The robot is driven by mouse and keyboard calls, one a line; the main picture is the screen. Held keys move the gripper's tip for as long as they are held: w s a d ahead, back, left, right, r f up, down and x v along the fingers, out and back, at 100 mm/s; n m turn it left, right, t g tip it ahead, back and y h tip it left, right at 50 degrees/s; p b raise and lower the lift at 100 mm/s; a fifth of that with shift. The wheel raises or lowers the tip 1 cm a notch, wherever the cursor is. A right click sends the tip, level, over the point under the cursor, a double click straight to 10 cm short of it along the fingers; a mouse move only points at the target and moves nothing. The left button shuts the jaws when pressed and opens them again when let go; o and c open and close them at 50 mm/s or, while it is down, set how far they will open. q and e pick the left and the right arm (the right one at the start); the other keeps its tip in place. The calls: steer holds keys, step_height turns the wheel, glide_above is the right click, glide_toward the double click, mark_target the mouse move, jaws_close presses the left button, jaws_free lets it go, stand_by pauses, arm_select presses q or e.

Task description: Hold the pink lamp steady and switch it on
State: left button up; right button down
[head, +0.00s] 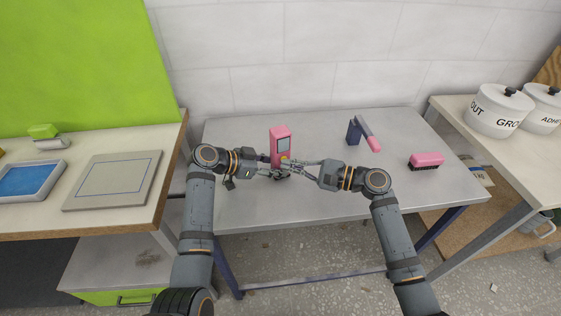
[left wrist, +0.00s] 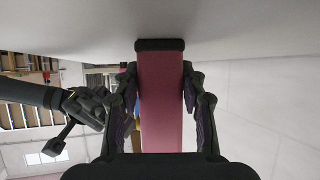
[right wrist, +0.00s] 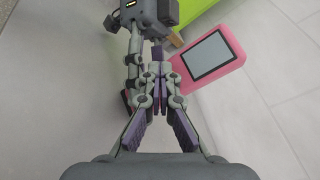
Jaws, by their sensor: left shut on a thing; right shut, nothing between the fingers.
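The pink lamp (head: 274,133), a boxy pink body with a grey panel, stands upright on the grey table. Its pink body (left wrist: 161,100) runs between my left fingers in the left wrist view, with a dark end at the table. My left gripper (head: 272,167) is shut on its lower part from the left. My right gripper (head: 288,168) is shut and empty, its tips close in front of the lamp. The lamp's panel also shows in the right wrist view (right wrist: 207,56), just beyond my right fingertips (right wrist: 160,72). I cannot tell if they touch it. A small yellow part (head: 284,156) shows low on its front; the fingers hide the rest.
On the table's right side are a dark tool with a pink handle (head: 368,135) and a pink brush (head: 427,159). White canisters (head: 499,110) stand on the right counter. A grey board (head: 113,180) lies on the left counter. The table's front is clear.

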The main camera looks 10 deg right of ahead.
steer(key=shift+w, duration=0.2)
steer(key=shift+s+d, duration=0.15)
steer(key=shift+s, duration=0.5)
steer(key=shift+s+d, duration=0.25)
steer(key=shift+s, duration=0.7)
steer(key=shift+s+d, duration=0.3)
steer(key=shift+s, duration=0.7)
steer(key=shift+s+d, duration=0.25)
steer(key=shift+s, duration=0.7)
arm_select(q)
steer(key=o, duration=1.1)
steer(key=shift+c, duration=0.2)
